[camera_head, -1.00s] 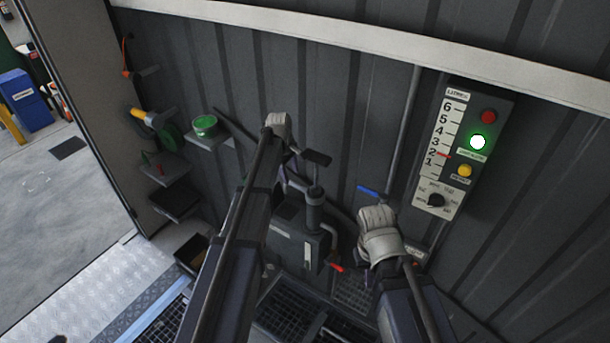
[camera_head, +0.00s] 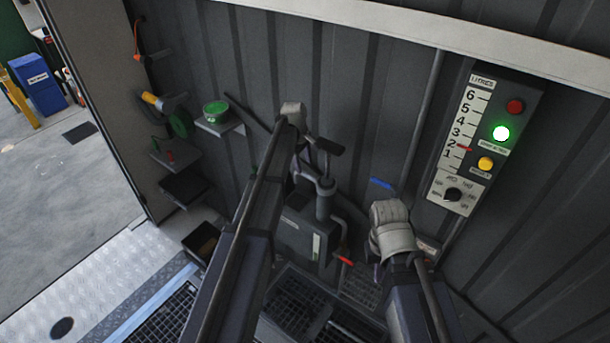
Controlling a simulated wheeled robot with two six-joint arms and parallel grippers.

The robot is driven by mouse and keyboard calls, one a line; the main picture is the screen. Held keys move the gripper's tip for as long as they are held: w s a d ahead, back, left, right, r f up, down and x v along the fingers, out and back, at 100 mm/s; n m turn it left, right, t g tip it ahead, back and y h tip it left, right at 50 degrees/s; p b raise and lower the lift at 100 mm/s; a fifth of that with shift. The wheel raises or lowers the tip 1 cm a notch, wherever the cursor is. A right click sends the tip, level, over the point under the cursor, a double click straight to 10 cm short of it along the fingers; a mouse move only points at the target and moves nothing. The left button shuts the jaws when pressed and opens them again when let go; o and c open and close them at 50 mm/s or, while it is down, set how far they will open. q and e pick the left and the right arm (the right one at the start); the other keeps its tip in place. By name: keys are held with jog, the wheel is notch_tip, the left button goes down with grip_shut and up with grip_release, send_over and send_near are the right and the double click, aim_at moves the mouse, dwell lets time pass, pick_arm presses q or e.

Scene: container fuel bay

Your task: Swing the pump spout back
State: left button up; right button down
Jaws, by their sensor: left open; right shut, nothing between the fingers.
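The pump (camera_head: 303,232) is a dark grey box with an upright cylinder, standing on the floor grating against the corrugated wall. A thin rod with a red tip (camera_head: 345,260) sticks out at its lower right; I cannot tell which part is the spout. My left gripper (camera_head: 294,112) is open, above and behind the pump, its fingers mostly hidden by my arm. A dark flat piece (camera_head: 331,147) shows just right of it; whether it belongs to the pump or gripper is unclear. My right gripper (camera_head: 388,222) is shut and empty, right of the pump, apart from it.
A gauge panel (camera_head: 470,140) on the right wall has a litres scale, a lit green lamp, buttons and a dial. A blue handle (camera_head: 382,183) is near my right gripper. Shelves with a green tin (camera_head: 215,112) are on the left. An open doorway is at far left.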

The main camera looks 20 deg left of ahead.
aim_at(306, 173)
pick_arm(q)
jog(key=f+b, duration=0.2)
jog(key=f, duration=0.1)
jog(key=w+f+b, duration=0.1)
jog(key=shift+d+f+b, duration=0.15)
jog(key=shift+f+b, duration=0.25)
grip_shut()
dwell(1.1)
